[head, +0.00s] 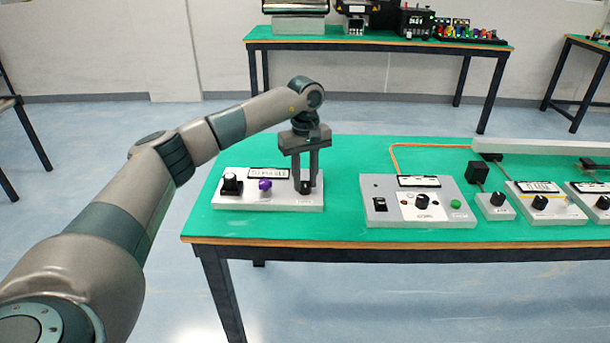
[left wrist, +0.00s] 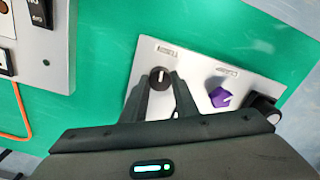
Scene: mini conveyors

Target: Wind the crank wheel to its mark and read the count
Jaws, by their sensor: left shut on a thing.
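A light grey panel box (head: 228,203) lies at the left end of the green table. It carries a black knob (head: 232,184) at its left, a purple knob (head: 265,184) in the middle and a dark round knob (left wrist: 159,77) with a white pointer line at its right. My left gripper (head: 305,187) points straight down and is shut on this right-hand knob, its fingers on either side. I see no clear crank handle or count; a labelled plate (head: 269,173) stands at the box's back, its text too small to read. My right gripper is out of view.
A second grey box (head: 380,212) with a switch, a dial and a green button stands to the right, an orange cable behind it. Several small knob boxes (head: 495,207) sit farther right. Green tabletop (head: 340,190) is bare between the two larger boxes.

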